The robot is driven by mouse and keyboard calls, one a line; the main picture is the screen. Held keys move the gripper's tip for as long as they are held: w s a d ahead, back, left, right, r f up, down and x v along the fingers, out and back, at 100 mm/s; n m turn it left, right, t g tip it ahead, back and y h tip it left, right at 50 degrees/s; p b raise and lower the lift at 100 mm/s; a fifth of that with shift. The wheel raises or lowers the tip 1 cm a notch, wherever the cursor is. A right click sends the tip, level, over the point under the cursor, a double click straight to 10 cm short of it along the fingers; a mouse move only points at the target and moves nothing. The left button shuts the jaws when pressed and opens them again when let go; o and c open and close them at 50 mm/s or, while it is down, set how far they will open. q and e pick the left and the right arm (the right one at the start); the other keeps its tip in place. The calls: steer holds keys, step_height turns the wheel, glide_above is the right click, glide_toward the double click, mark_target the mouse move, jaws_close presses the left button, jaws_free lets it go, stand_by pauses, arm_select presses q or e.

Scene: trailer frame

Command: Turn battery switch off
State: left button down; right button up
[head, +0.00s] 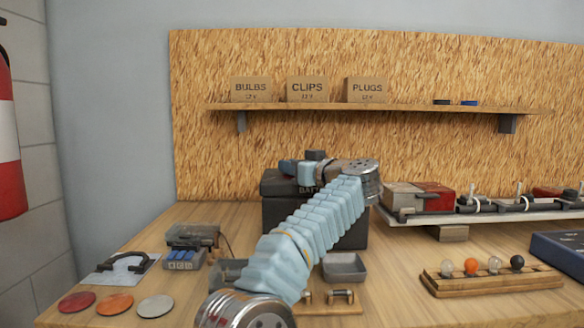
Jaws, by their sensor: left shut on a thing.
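The black battery box (283,213) stands on the bench against the back board, its lettering partly covered by my arm. A small dark piece (315,155) shows above its top, likely the battery switch; its position cannot be read from here. My left gripper (289,167) is at the box's top, beside that piece. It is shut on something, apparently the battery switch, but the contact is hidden. My pale blue left arm crosses in front of the box. My right gripper is not in view.
Grey trays (345,268) and a small blue-fronted device (184,259) lie in front. A wooden bulb rack (490,283) and a rail with fittings (480,213) stand to the right. Coloured discs (115,302) lie front left. A shelf (375,107) with labelled boxes hangs above.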

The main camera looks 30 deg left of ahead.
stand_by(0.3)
arm_select(q)
steer(key=c, duration=1.1)
jaws_free()
steer(key=shift+c, duration=0.2)
steer(key=b+v, duration=0.1)
steer(key=v, duration=1.3)
steer(key=shift+w+a, duration=0.1)
